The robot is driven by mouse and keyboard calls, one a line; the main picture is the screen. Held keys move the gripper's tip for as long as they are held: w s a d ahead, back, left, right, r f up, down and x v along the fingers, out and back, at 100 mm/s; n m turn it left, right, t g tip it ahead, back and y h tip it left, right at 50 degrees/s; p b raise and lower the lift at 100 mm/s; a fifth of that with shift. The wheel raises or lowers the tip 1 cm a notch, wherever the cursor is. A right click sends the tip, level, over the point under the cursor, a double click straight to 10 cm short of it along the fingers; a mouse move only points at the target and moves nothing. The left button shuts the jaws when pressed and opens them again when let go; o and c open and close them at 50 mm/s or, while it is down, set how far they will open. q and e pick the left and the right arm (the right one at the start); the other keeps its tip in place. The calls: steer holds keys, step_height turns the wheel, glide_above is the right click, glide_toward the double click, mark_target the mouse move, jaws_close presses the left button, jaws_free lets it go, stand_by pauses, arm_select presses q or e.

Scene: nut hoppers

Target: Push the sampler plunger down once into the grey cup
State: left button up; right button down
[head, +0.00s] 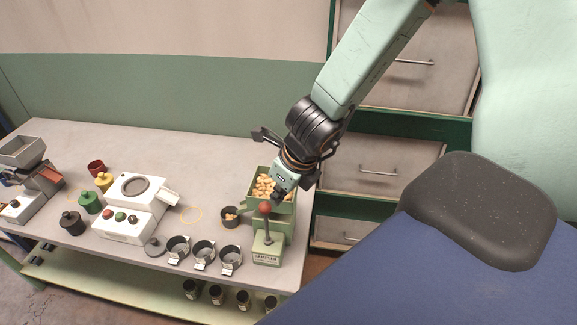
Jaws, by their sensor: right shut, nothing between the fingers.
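The green sampler (266,254) stands at the right end of the bench, with a label on its front. Its plunger (265,209) has a red ball knob on a thin upright rod and stands raised. Behind it is a green hopper (285,205) full of nuts. A small dark grey cup (230,218) holding a few nuts stands just left of the sampler. My right gripper (278,196) is shut and empty, reaching down over the hopper just above and right of the knob. I cannot tell whether it touches the knob. My left gripper is not in view.
Several dark cups in holders (203,254) line the bench's front edge. A white machine with buttons (128,215) stands left, near green, yellow and red pots (96,167). Jars (216,294) sit on the lower shelf. Drawers (380,170) stand right of the bench.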

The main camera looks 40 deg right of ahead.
steer(key=p+v, duration=0.1)
steer(key=v, duration=0.5)
steer(key=shift+w, duration=0.25)
steer(key=shift+s+r, duration=0.2)
steer(key=shift+s, duration=0.1)
steer(key=shift+w+d+f, duration=0.1)
steer(key=shift+w, duration=0.15)
steer(key=shift+s, duration=0.2)
stand_by(0.3)
steer(key=b, duration=0.4)
glide_above(270, 210)
steer(key=s, duration=0.2)
step_height(270, 210, down, 8)
steer(key=shift+w+d+f+b, duration=0.15)
steer(key=shift+f+b, duration=0.1)
steer(key=shift+f, duration=0.2)
steer(key=shift+w+f+b, duration=0.15)
steer(key=shift+f+b, duration=0.05)
steer(key=shift+f, duration=0.25)
